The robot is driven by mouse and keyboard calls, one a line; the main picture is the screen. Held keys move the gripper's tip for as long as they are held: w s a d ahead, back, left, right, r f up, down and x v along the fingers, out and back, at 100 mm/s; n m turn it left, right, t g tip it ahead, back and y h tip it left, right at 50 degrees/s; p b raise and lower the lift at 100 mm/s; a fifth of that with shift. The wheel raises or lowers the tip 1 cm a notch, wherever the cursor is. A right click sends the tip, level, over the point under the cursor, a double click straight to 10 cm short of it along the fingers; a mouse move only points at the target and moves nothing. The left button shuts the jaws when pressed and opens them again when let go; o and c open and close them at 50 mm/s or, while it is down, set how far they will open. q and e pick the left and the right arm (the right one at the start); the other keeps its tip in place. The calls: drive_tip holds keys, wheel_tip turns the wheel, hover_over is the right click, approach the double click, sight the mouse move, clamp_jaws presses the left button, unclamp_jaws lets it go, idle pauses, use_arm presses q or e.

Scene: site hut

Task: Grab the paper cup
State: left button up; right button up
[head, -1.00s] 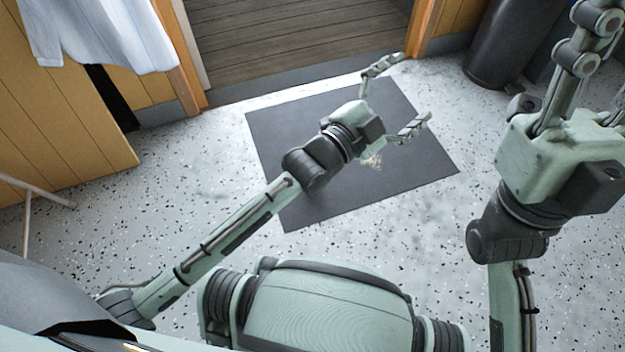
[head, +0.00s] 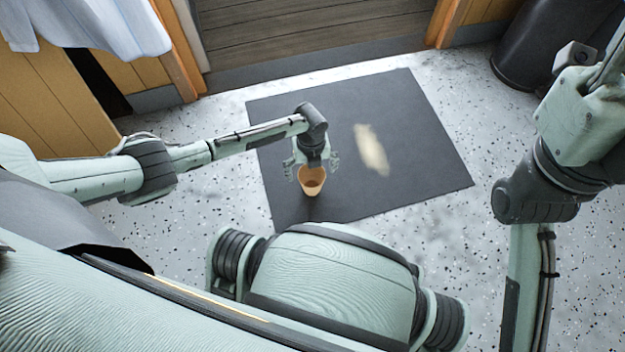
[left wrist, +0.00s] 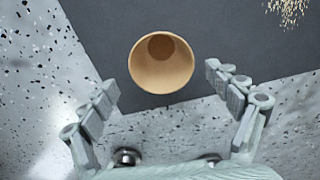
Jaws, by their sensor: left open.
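The paper cup (head: 312,183) is tan and open at the top, on the dark mat near its front left edge. In the left wrist view the cup (left wrist: 161,75) shows from above, its inside empty, just beyond and between the fingertips. My left gripper (head: 312,166) is directly over the cup in the head view, pointing down. Its fingers (left wrist: 168,92) are spread wide with nothing between them, and no contact with the cup shows. My right gripper (head: 598,75) is raised at the right edge, partly cut off; its fingertips are out of frame.
The dark mat (head: 420,140) lies on speckled floor (head: 190,215), with a pale scattered patch (head: 371,150) on it. A black bin (head: 540,45) stands at the back right. A wooden panel (head: 50,100) and a hanging light blue shirt (head: 100,25) are at the left.

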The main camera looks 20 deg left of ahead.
use_arm(q)
drive_tip(key=b, duration=0.2)
hover_over(311, 176)
drive_tip(key=s+d, duration=0.1)
drive_tip(key=s, duration=0.2)
drive_tip(key=f, duration=0.4)
drive_tip(key=shift+w+f, duration=0.2)
drive_tip(key=shift+f, duration=0.1)
drive_tip(key=c, duration=0.8)
